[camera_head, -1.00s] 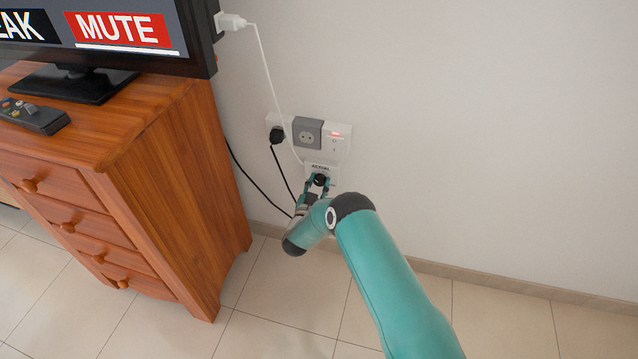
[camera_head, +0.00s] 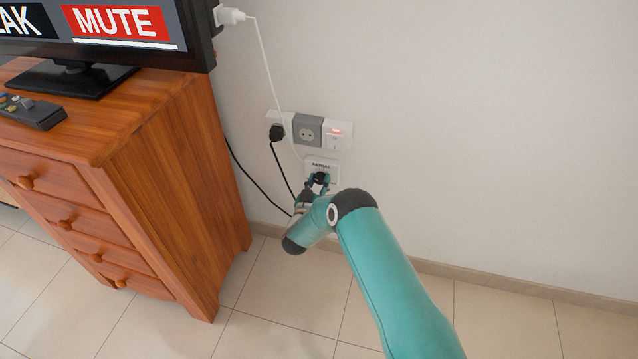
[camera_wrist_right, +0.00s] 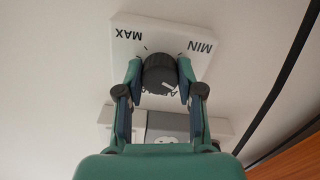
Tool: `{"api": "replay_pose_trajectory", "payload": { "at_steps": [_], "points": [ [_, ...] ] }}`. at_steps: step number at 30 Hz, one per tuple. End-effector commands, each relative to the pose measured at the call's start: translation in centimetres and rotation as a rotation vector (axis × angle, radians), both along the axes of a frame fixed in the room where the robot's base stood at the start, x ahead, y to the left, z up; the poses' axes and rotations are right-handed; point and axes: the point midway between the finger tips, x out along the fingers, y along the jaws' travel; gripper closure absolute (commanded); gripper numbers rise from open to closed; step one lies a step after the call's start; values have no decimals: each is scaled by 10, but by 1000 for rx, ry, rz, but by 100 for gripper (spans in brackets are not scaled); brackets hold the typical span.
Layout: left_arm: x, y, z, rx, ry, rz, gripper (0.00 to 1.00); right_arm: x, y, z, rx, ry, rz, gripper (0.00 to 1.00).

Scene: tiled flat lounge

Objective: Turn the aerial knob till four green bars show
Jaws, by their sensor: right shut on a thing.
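The aerial knob (camera_head: 320,178) is a dark round knob on a white wall plate (camera_head: 322,163) marked AERIAL, below the sockets. My right gripper (camera_head: 318,184) is shut on the knob, one finger on each side. In the right wrist view the knob (camera_wrist_right: 159,75) sits between the fingertips of my right gripper (camera_wrist_right: 160,78), and the plate (camera_wrist_right: 205,62) reads MAX and MIN, seen upside down. A pale pointer mark shows on the knob's face. The TV (camera_head: 120,30) shows a red MUTE banner; no green bars are in view. My left gripper is not in view.
A wooden drawer cabinet (camera_head: 170,170) stands left of my right arm, with a remote (camera_head: 32,112) on top. Wall sockets (camera_head: 307,131) sit above the plate. A white cable (camera_head: 268,75) runs down from the TV, and a black cable (camera_head: 284,172) hangs near the gripper. Wall and floor at right are clear.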

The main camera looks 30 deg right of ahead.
Motion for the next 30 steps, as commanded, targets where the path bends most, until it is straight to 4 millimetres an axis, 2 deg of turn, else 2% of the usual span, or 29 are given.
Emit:
{"api": "replay_pose_trajectory", "payload": {
  "at_steps": [9, 23, 24, 28, 30],
  "points": [
    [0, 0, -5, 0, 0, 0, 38, 2, 2, 1, -85, 97, 7, 98],
    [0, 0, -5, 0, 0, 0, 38, 3, 3, 2, -98, 111, 10, 98],
    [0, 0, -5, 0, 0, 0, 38, 3, 3, 2, -97, 110, 10, 58],
    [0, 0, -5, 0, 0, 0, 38, 2, 3, 2, -97, 111, 8, 38],
    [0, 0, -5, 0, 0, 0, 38, 2, 3, 1, -97, 112, 7, 38]
  ]
}}
